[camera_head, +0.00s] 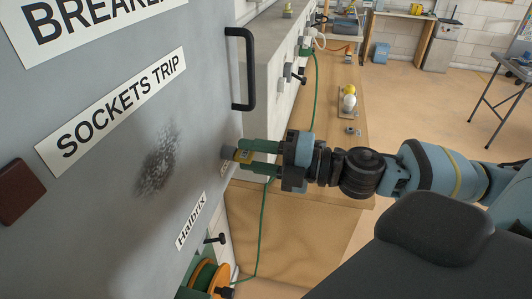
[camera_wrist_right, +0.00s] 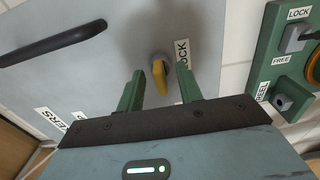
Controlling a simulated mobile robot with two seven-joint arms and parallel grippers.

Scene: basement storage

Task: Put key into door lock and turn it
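The yellow key (camera_head: 243,156) sits at the grey door lock (camera_head: 227,153) on the right edge of the grey cabinet door (camera_head: 110,110). My right gripper (camera_head: 254,158) faces the door with its two green fingers apart, one on each side of the key. In the right wrist view the key (camera_wrist_right: 159,77) stands in the round lock, between the fingertips (camera_wrist_right: 161,72), with a gap on both sides. How deep the key sits is hidden. My left gripper is not in view.
A black door handle (camera_head: 247,70) is above the lock. Below are an orange and green cable reel (camera_head: 203,277) and a green cable. A wooden bench (camera_head: 335,100) with bulbs (camera_head: 348,98) lies behind. The wrist view shows a green panel (camera_wrist_right: 285,65) at right.

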